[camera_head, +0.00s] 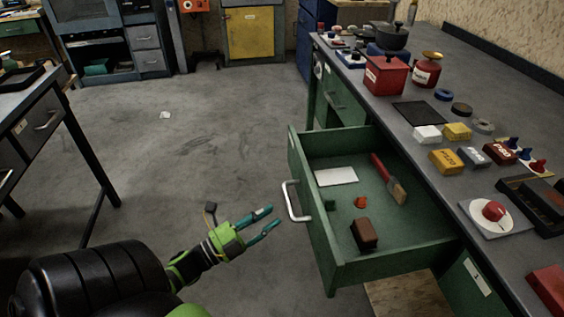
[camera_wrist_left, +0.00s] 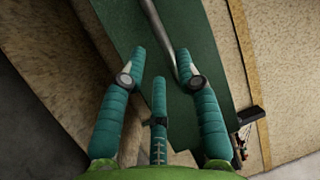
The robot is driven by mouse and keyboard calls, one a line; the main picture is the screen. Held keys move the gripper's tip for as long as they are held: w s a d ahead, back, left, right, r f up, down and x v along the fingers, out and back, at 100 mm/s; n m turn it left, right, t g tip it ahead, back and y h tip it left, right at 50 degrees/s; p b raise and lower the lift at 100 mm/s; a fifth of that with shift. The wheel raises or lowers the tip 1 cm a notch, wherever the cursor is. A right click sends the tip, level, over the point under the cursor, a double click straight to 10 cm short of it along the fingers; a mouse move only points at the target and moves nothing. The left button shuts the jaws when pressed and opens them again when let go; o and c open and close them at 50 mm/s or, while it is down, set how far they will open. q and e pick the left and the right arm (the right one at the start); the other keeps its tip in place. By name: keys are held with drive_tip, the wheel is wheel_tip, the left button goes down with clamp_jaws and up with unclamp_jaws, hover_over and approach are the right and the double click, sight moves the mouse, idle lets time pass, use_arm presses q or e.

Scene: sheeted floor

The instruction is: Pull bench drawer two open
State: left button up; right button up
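The green bench drawer (camera_head: 316,224) is pulled well out from the bench, its inside in view. Its pale bar handle (camera_head: 288,201) is on the front panel. My left gripper (camera_head: 275,215) is open and empty, just in front of the handle and a little apart from it in the head view. In the left wrist view, the open gripper (camera_wrist_left: 160,54) faces the green drawer front (camera_wrist_left: 202,30); the handle bar (camera_wrist_left: 157,25) runs down beside the right fingertip. I cannot tell whether they touch. My right gripper is not in view.
The drawer holds a brush (camera_head: 391,181), a white card (camera_head: 336,177) and a brown block (camera_head: 364,234). The bench top (camera_head: 440,205) carries boxes, tins and a pot. Another table (camera_head: 40,110) stands at left.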

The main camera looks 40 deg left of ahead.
use_arm(q)
drive_tip(key=shift+v, duration=2.65)
